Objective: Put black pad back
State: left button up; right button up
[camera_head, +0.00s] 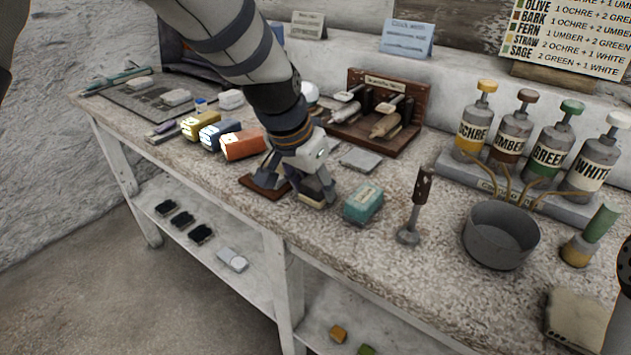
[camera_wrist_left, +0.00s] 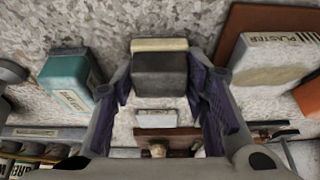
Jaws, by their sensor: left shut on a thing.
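My left gripper (camera_head: 314,192) is low over the worktable, between a small brown board and a teal box. In the left wrist view its purple-lined fingers (camera_wrist_left: 162,90) stand on either side of a dark block (camera_wrist_left: 160,75) with a cream layer along its far edge, and are shut on this black pad. In the head view the gripper mostly hides the pad; a cream edge (camera_head: 312,202) shows under the fingers. I cannot tell whether the pad touches the tabletop. The brown board (camera_head: 262,190) lies left of the gripper. My right gripper is not in view.
The teal box (camera_head: 363,203) stands close right of the gripper, then an upright tool (camera_head: 410,235) and a grey pot (camera_head: 500,236). An orange block (camera_head: 243,144) stands to the left. A wooden rack (camera_head: 385,115) is behind. Dark pieces (camera_head: 182,220) lie on the lower shelf.

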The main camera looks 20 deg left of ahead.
pick_arm(q)
jog(key=shift+w, duration=0.45)
jog(key=o, duration=1)
jog(key=shift+o, duration=0.5)
jog(key=shift+s+r, duration=0.1)
jog(key=shift+r, duration=0.05)
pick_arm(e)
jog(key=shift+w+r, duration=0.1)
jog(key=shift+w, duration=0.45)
pick_arm(q)
jog(key=p+v, duration=0.1)
jog(key=v, duration=1.1)
jog(key=shift+p, duration=0.3)
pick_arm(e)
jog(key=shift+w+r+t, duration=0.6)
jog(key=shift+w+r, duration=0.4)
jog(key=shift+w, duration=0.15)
